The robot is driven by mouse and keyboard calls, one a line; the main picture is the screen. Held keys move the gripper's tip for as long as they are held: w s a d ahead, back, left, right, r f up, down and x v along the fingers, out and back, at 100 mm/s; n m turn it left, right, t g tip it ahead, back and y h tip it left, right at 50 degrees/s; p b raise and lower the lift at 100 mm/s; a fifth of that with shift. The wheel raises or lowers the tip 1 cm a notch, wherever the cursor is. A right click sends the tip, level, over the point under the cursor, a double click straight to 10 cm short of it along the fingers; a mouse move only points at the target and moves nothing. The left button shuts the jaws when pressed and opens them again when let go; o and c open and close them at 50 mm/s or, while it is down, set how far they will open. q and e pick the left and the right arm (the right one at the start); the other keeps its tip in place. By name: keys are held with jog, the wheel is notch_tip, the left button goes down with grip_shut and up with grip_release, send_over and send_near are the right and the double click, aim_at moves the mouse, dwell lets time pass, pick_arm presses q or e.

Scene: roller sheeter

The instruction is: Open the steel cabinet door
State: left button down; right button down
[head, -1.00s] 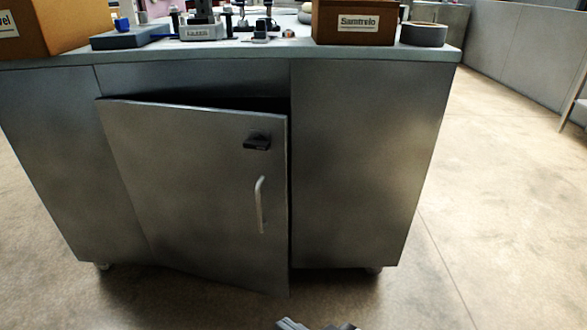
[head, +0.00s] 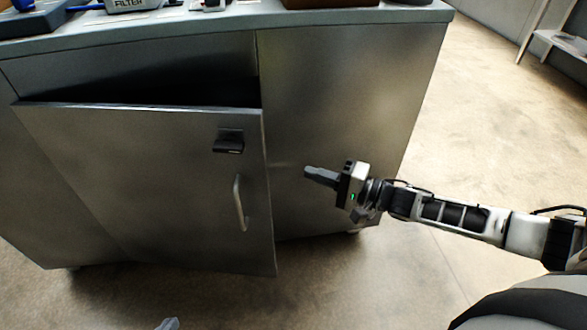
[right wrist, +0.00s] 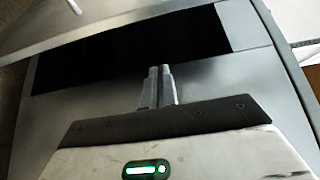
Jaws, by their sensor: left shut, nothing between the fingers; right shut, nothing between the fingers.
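The steel cabinet door (head: 140,170) stands ajar, its handle side swung out toward me, with a dark gap along its top. It has a vertical bar handle (head: 239,203) and a black latch (head: 228,141) near its right edge. My right gripper (head: 308,171) is shut and empty, to the right of the door's free edge and apart from the handle. In the right wrist view its closed fingers (right wrist: 160,72) point toward the dark cabinet opening (right wrist: 135,48). Only the tip of my left gripper (head: 169,323) shows at the bottom edge, below the door, shut.
The fixed steel panel (head: 335,110) lies right of the door, behind my right gripper. The counter top (head: 230,22) carries several items, including a brown box (head: 330,3). Open concrete floor (head: 480,130) lies to the right, with a shelf rack (head: 555,40) farther back.

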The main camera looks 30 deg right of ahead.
jog(key=b+x, duration=0.2)
jog(key=x, duration=0.7)
pick_arm(q)
jog(key=shift+d+r+t, duration=0.3)
jog(key=shift+d, duration=0.05)
pick_arm(e)
jog(key=s+a, duration=0.2)
jog(key=s, duration=0.1)
jog(key=shift+s+a, duration=0.15)
jog(key=shift+s, duration=0.15)
pick_arm(q)
jog(key=shift+a+f, duration=0.1)
